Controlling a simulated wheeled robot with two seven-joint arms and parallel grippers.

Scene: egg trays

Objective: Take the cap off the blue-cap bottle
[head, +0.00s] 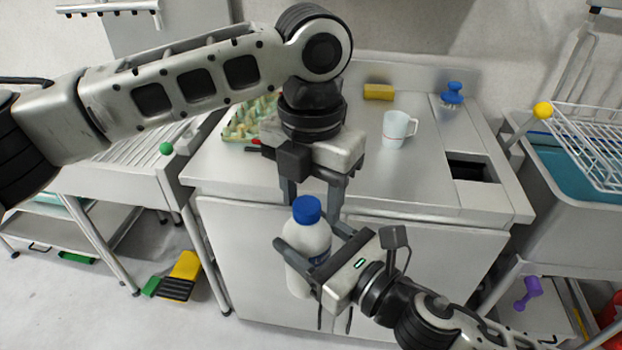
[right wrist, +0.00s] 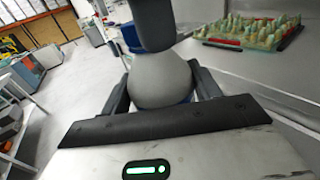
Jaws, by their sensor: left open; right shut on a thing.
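The white bottle (head: 306,240) with a blue cap (head: 306,209) is held upright in front of the counter. My right gripper (head: 305,234) is shut on the bottle's body, a finger on each side. In the right wrist view the bottle (right wrist: 162,78) shows grey between the fingers, with a bit of blue at its lower right. My left gripper (head: 312,206) is open and points down over the bottle, its fingers to either side of the cap. Whether the fingers touch the cap I cannot tell. In the right wrist view a dark part above the bottle hides its top.
The metal counter (head: 370,185) behind bears an egg tray (head: 236,128), a white mug (head: 397,130), a yellow sponge (head: 378,92) and a blue-handled object (head: 452,93). A dark slot lies at the counter's right. A rack and blue basin stand further right.

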